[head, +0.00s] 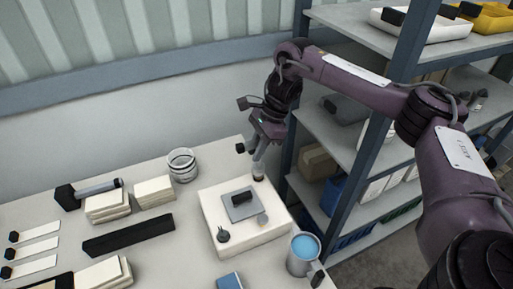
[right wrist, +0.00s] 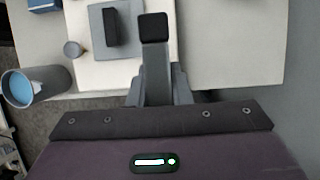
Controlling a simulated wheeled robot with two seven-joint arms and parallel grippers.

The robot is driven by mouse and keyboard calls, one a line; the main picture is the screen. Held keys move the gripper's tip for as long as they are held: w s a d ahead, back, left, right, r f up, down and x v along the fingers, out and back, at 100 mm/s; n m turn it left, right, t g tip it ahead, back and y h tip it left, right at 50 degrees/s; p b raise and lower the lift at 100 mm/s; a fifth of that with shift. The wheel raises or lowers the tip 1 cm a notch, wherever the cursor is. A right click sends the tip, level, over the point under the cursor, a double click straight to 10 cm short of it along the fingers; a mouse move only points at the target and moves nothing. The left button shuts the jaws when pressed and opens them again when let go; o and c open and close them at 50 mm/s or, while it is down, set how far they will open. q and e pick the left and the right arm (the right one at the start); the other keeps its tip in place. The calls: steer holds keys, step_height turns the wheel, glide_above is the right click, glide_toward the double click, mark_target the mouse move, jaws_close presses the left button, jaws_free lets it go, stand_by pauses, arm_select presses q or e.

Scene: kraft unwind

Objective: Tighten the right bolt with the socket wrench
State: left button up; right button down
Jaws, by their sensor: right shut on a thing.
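My right gripper (head: 260,143) is shut on the socket wrench (head: 259,165), a grey tool with a black end, held above the back right corner of a pale block (head: 215,208). The wrench's lower end is at or just above that corner; I cannot tell if it touches a bolt there. In the right wrist view the wrench's black end (right wrist: 153,27) stands between the fingers. The block carries a grey plate with a black grip (head: 240,199), a dark knob-like bolt (head: 222,236) at front left and a pale round bolt head (head: 262,219) at front right. My left gripper is out of view.
A mug with blue content (head: 303,254) stands right of the block, near the table edge. A glass jar (head: 182,165) stands behind left. A black bar (head: 128,236), stacked pale pads (head: 107,206) and a hammer-like tool (head: 88,192) lie left. A shelf rack (head: 345,150) stands close on the right.

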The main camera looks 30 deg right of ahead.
steer(key=shift+f, duration=0.6)
stand_by(1.6)
steer(key=shift+f+m+b, duration=0.1)
steer(key=shift+m+b, duration=0.2)
steer(key=shift+m, duration=0.2)
steer(key=shift+m+t, duration=0.5)
steer(key=shift+m, duration=0.2)
steer(key=shift+w+m, duration=0.1)
steer(key=shift+m, duration=0.6)
steer(key=shift+m+t+h, duration=0.3)
steer(key=shift+m+t, duration=0.1)
